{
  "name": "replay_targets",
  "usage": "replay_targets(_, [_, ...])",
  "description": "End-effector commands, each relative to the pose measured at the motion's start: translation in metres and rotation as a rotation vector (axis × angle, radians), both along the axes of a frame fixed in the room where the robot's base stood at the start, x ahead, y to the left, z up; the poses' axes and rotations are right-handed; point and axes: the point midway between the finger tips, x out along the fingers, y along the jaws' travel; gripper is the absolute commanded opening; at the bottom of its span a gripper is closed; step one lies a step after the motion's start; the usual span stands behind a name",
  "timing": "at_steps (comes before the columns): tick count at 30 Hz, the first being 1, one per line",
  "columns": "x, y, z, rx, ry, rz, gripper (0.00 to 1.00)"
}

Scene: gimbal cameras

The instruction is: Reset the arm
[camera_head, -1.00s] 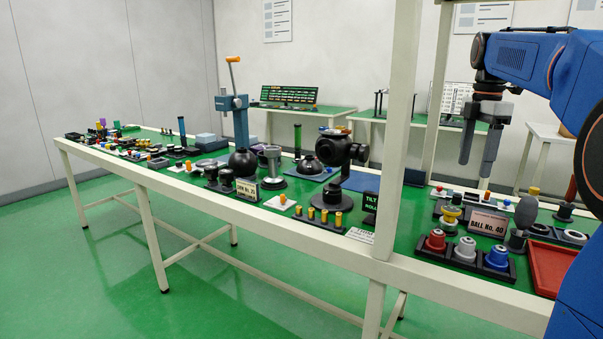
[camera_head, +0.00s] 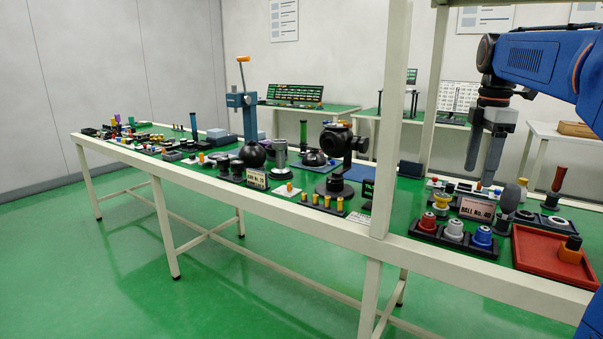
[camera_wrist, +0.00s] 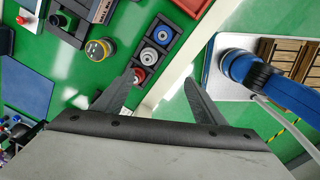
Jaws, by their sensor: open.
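My blue arm (camera_head: 530,60) reaches in from the right in the head view. My gripper (camera_head: 482,155) hangs from it, fingers pointing down, above the right end of the green-topped table (camera_head: 300,218). In the wrist view my gripper (camera_wrist: 163,92) shows two dark fingers spread apart with nothing between them. Past the fingers lie the table's pale edge, the green floor and a dark holder (camera_wrist: 155,52) with white, blue and red knobs. I see no contact between the fingers and anything on the table.
A pale upright post (camera_head: 390,120) stands at the table's front edge, left of my gripper. A red tray (camera_head: 540,258) holds an orange and black piece. The left of the table is crowded; floor in front is clear.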

Motion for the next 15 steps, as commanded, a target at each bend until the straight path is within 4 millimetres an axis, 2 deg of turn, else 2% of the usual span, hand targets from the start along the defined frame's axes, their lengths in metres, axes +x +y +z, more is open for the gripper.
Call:
replay_targets(8, [-0.035,0.026,-0.016,0.0,-0.049,-0.171,0.64])
replay_targets(15, [-0.09,0.061,-0.051,0.023,-0.124,-0.438,0.64])
